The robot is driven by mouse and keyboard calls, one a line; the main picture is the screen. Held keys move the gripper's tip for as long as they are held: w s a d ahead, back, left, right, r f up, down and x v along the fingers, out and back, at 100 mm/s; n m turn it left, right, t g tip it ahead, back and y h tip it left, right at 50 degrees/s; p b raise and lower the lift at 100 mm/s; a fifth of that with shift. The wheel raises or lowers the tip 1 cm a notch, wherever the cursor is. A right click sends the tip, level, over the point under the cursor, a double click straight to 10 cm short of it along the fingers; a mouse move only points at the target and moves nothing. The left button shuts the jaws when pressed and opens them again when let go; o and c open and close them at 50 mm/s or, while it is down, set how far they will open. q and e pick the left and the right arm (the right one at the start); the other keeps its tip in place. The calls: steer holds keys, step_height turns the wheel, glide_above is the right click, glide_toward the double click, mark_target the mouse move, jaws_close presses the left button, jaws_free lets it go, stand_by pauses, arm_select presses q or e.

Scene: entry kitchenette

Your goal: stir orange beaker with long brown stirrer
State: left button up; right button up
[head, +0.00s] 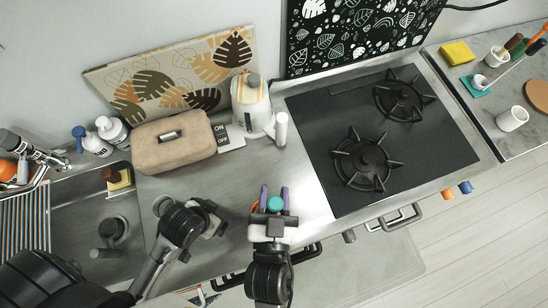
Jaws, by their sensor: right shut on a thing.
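My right gripper (274,194) is over the front edge of the steel counter, with its two purple fingertips pointing toward the back. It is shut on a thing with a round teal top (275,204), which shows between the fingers. A small orange patch (255,207) shows just left of these fingers, mostly hidden; I cannot tell if it is the orange beaker. My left gripper (216,219) is over the counter to the left, and its finger opening is unclear. Long thin utensils lie at the far right, one with a dark brown end (537,47); I cannot tell which is the stirrer.
A black stove (425,150) fills the middle right. A tan box (172,140), a white kettle (251,100) and a white cylinder (281,130) stand behind my grippers. The sink (75,225) is at left. The right counter has a white cup (511,118) and a yellow sponge (457,53).

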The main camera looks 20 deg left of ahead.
steer(key=shift+f+b, duration=0.6)
steer(key=shift+f, duration=0.1)
stand_by(0.5)
steer(key=shift+r, duration=0.1)
stand_by(0.4)
stand_by(0.4)
